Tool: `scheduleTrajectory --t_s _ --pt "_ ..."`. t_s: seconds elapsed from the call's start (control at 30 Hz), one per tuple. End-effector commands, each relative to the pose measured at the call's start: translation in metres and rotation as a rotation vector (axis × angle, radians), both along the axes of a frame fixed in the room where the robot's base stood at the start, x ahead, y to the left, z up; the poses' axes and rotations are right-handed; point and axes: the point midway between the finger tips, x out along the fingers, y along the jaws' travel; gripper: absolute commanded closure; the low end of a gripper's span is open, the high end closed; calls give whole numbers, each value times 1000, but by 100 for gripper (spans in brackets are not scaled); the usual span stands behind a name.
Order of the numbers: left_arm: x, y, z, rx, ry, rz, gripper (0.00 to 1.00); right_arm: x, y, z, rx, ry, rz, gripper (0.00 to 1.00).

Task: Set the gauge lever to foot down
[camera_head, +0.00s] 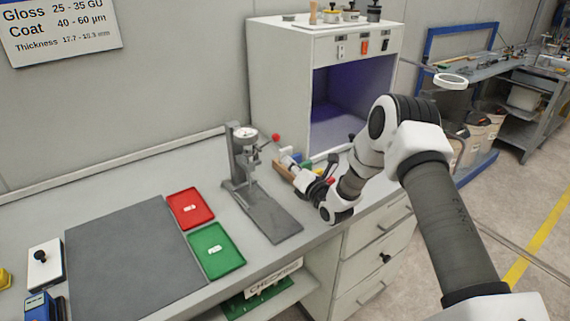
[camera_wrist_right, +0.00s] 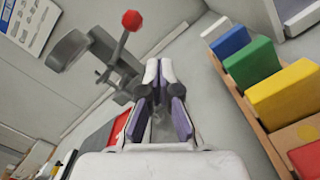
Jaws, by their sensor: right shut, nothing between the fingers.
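The thickness gauge (camera_head: 243,165) stands on the bench, with a round dial on a grey column and a long flat grey base. Its lever ends in a red ball knob (camera_head: 275,137) and points up to the right in the head view. In the right wrist view the red knob (camera_wrist_right: 132,20) is at the top, on a thin rod rising from the gauge (camera_wrist_right: 110,58). My right gripper (camera_head: 287,160) is to the right of the gauge, below the knob and apart from it. Its fingertips (camera_wrist_right: 159,68) are together with nothing between them. My left gripper is out of view.
A wooden rack of coloured blocks (camera_wrist_right: 232,95) stands close to the right of my right gripper. A red tray (camera_head: 190,208), a green tray (camera_head: 216,250) and a dark mat (camera_head: 130,265) lie left of the gauge. A light booth (camera_head: 280,75) stands behind.

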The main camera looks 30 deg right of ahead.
Motion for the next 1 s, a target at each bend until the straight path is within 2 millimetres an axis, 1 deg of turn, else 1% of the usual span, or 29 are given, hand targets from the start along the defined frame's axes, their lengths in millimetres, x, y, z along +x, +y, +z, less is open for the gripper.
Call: scheduleTrajectory --t_s 0.03,0.1,0.2,0.3,0.43,1.0 --pt "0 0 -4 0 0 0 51 -13 -2 -4 6 5 -2 100" --pt "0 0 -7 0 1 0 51 -29 -4 -5 5 5 -2 100" --pt "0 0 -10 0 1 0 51 -48 -4 -6 4 4 -1 100" --pt "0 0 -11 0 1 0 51 -60 -5 -7 2 5 2 100" --pt "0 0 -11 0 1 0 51 -66 -5 -6 1 4 2 100" --pt "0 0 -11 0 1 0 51 -66 -4 -7 0 5 3 100"
